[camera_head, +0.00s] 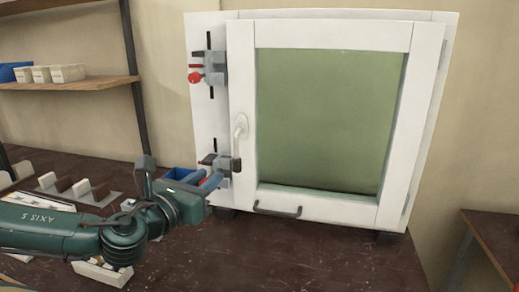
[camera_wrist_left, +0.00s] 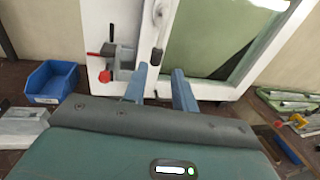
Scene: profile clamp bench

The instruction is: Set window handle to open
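The white-framed window (camera_head: 424,110) stands upright on the bench with a greenish pane. Its window handle (camera_head: 240,126) is on the left frame side, with the grip hanging down. My left gripper (camera_head: 214,181) is low in front of the handle side, near the lower clamp. In the wrist view its two blue fingers (camera_wrist_left: 158,78) are apart with nothing held between them. The handle's lower end shows just beyond the fingertips; contact cannot be told. My right gripper is out of view.
A lower red-and-grey clamp (camera_wrist_left: 115,62) sits left of the handle, close to the fingers. An upper clamp (camera_head: 210,70) is above it. A blue bin (camera_wrist_left: 50,84) stands at left. A dark pull bar (camera_head: 277,210) is low on the frame. The bench front right is clear.

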